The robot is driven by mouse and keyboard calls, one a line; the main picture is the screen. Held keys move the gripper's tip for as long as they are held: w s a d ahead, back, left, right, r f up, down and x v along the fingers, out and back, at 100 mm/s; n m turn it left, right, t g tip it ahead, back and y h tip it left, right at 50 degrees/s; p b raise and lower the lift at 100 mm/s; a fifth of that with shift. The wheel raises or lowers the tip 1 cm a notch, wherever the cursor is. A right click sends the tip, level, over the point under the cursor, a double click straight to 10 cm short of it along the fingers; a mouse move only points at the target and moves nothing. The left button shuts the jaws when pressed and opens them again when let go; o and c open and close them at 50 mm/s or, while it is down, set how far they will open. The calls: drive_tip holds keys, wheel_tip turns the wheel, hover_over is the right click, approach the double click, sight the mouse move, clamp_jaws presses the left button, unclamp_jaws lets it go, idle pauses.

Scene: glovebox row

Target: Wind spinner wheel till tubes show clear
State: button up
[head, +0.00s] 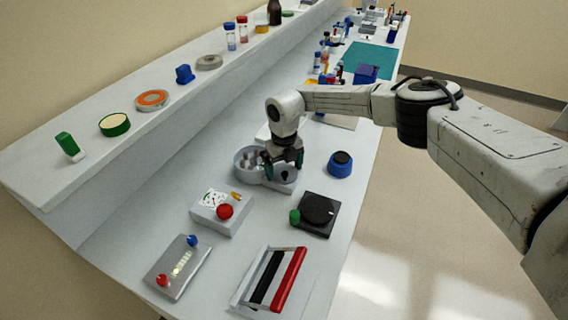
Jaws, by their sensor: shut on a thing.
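The spinner (240,172) is a grey device on the bench, with a round bowl on the left and a smaller round wheel (291,180) on the right. Several pale tubes (250,160) show in the bowl; they are too small to tell whether they look clear. My gripper (284,170) reaches down over the wheel, with its dark green fingertips at the wheel's top. It is shut on a small dark part there, apparently the wheel's knob. The fingers hide part of the wheel and the bowl's right edge.
A blue round pot (340,165) stands close on the right. In front are a box with a red knob (225,211), a black turntable box (318,213), a panel (178,268) and a red-handled frame (290,281). A raised shelf (105,155) runs along the left.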

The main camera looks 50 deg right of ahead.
drive_tip(key=shift+w+r+m, duration=0.1)
drive_tip(key=shift+m, duration=0.2)
drive_tip(key=o, duration=0.7)
drive_tip(key=shift+o, duration=0.2)
wheel_tip(320, 180, up, 11)
drive_tip(key=b, duration=0.1)
